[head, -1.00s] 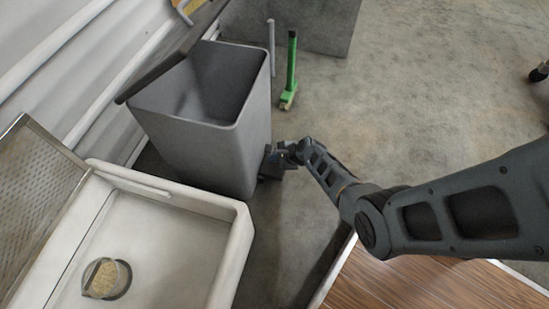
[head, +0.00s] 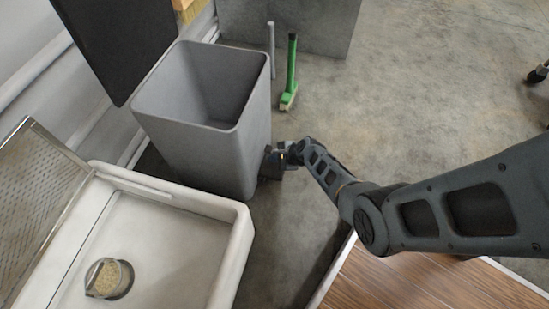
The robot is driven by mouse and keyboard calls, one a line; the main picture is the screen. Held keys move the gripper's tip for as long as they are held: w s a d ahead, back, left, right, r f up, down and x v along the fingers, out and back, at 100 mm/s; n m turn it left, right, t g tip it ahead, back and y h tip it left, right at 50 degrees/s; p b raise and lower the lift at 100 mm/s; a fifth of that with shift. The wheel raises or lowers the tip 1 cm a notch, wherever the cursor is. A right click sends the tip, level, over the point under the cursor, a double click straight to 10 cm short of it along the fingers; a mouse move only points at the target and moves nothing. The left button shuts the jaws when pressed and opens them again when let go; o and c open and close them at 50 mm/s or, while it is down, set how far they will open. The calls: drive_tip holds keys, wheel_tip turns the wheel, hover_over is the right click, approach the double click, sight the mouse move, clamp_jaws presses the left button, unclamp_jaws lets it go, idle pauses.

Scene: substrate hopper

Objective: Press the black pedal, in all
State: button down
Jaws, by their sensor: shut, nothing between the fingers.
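A tall grey bin (head: 205,120) stands on the concrete floor, its dark lid (head: 118,45) raised steeply at the back left and its inside open and empty as far as I see. The black pedal (head: 268,168) is a small dark shape low at the bin's right side, mostly hidden by my gripper. My gripper (head: 277,160) is down at the pedal, close against it or touching; the view is too small to tell contact exactly. It is shut and holds nothing.
A wooden top (head: 420,285) lies at front right.

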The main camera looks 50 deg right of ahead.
drive_tip(key=shift+r+p, duration=1.2)
drive_tip(key=shift+r, duration=0.15)
wheel_tip(320, 180, up, 5)
drive_tip(key=p, duration=0.5)
idle(0.3)
